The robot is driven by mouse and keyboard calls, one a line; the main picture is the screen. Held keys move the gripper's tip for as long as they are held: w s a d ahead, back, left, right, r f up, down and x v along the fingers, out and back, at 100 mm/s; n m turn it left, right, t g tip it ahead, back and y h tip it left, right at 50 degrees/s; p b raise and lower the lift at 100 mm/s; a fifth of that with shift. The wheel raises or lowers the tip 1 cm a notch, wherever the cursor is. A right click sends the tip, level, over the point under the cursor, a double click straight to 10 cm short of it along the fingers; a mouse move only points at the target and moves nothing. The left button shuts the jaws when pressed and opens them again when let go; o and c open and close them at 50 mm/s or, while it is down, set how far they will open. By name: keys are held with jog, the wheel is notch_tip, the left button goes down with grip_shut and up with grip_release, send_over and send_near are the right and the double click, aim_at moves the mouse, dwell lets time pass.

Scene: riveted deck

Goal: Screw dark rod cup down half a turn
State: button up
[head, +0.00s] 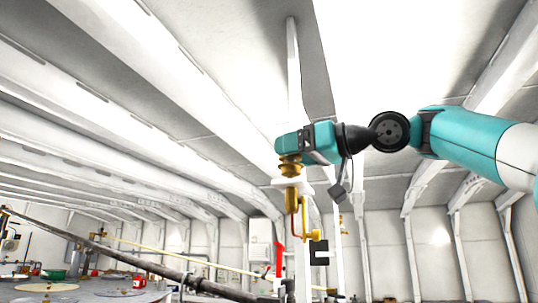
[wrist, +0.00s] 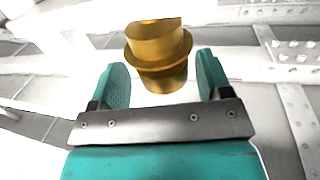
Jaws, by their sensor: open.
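A brass cup (head: 291,170) with a wider flange sits on a small white bracket on a post in the head view. In the wrist view the cup (wrist: 158,50) lies between the two teal fingers of my gripper (wrist: 162,62), with a gap on each side. My gripper (head: 289,158) is open around the cup's upper part and does not visibly grip it. A long dark rod (head: 130,256) slants across the lower left of the head view. I cannot tell whether it connects to this cup.
A brass pipe (head: 303,220) hangs below the bracket, with a red handle (head: 279,259) lower to its left. A thin yellow rail (head: 190,257) runs behind. White ribs line the ceiling. A round table (head: 95,289) with several items stands lower left.

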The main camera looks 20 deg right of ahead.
jog(key=shift+w+a, duration=0.25)
jog(key=shift+a, duration=0.05)
jog(key=shift+a, duration=0.2)
jog(key=c, duration=0.9)
jog(key=shift+f+b, duration=0.15)
jog(key=shift+b, duration=0.15)
